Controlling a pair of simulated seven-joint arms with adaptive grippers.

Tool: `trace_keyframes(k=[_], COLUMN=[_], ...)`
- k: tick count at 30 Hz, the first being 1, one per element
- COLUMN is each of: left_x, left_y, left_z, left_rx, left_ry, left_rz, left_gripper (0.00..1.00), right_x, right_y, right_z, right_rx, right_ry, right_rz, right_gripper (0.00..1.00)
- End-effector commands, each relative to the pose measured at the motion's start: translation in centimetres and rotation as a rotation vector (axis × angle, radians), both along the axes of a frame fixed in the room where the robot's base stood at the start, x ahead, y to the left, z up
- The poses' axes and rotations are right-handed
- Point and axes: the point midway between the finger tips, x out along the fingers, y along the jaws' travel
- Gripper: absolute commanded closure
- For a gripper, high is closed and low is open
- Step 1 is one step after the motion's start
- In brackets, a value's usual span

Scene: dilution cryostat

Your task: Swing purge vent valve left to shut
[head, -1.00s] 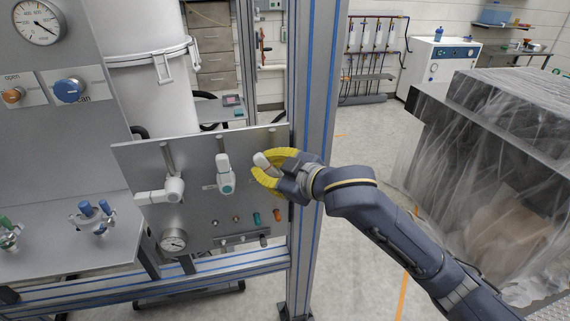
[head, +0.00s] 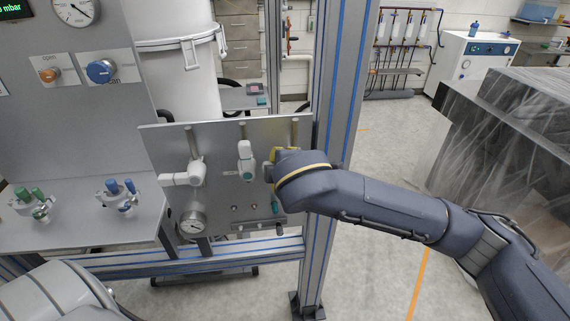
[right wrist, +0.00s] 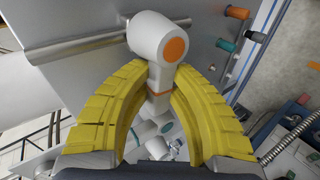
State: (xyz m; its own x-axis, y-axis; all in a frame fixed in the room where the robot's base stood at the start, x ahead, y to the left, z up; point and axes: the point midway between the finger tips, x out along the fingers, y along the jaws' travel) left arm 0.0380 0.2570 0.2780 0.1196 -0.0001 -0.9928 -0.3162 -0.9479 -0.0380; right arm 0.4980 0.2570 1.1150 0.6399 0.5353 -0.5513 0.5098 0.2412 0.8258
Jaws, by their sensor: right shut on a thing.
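Three white lever valves are on a tilted grey panel (head: 222,205) in the head view. The left valve (head: 190,174) has its lever pointing left. The middle valve (head: 246,165) has its lever upright. The rightmost valve is hidden by my right gripper (right wrist: 157,80); in the right wrist view this white valve (right wrist: 158,38) has an orange cap and its lever runs down between the yellow fingers. The gripper is shut on that lever. In the head view only a bit of a yellow finger shows. I cannot read the valve labels. My left gripper is not in view.
A pressure gauge (head: 192,223) sits low on the panel. A metal frame post (head: 335,130) stands close to the right of the panel. Blue and green regulators (head: 120,192) stand on the shelf at left. The floor right of the post is free, up to a plastic-wrapped crate (head: 510,150).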

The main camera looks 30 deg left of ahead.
Motion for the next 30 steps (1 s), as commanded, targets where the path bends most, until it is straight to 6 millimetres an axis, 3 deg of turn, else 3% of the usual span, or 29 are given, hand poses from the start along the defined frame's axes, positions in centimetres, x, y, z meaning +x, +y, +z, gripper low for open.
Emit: trace_keyframes(k=[10, 26, 27, 30], left_x=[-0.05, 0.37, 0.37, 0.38], left_y=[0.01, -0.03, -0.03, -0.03], left_z=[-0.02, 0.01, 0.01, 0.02], left_rx=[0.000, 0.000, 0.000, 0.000], left_ry=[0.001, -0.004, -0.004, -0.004], left_rz=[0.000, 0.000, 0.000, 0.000], left_gripper=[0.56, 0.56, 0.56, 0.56], right_x=[-0.04, -0.09, -0.10, -0.09], right_y=[0.04, 0.05, 0.06, 0.06], right_z=[-0.56, -0.69, -0.69, -0.69], right_rx=[-0.102, -0.120, -0.120, -0.119], right_ry=[-0.071, -0.084, -0.083, -0.084], right_rz=[0.000, 0.002, 0.003, 0.002], right_gripper=[1.00, 1.00, 0.81, 0.70])
